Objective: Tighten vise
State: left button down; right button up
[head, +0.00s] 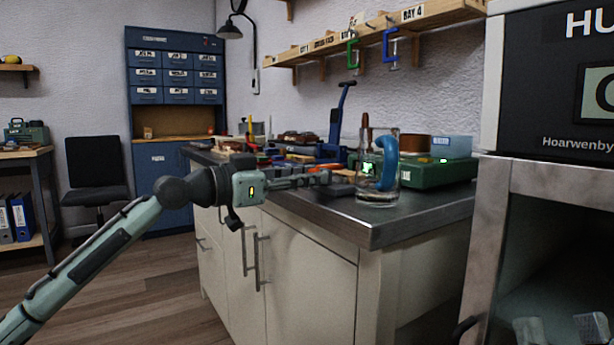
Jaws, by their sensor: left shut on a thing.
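My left gripper (322,178) reaches in from the left over the bench top, its dark fingers pointing right. It is shut on a small dark part, which looks like the vise handle, mostly hidden by the fingers. The vise body is hard to make out; low dark metal (341,190) shows just below and beside the fingertips. Whether the vise jaws touch anything cannot be seen. My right gripper (560,330) shows only as two pale fingertips at the bottom right edge, apart with nothing visible between them.
A glass jug (377,190) with a blue curved part stands right of my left gripper. Behind are a green case (432,174), a blue upright tool (337,125) and clutter. The bench's front right corner is bare. A cabinet (540,205) stands at right.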

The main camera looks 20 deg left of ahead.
pick_arm(q)
jog(key=c, duration=1.2)
grip_release()
jog(key=shift+s+a, duration=0.1)
jog(key=shift+v, duration=5.9)
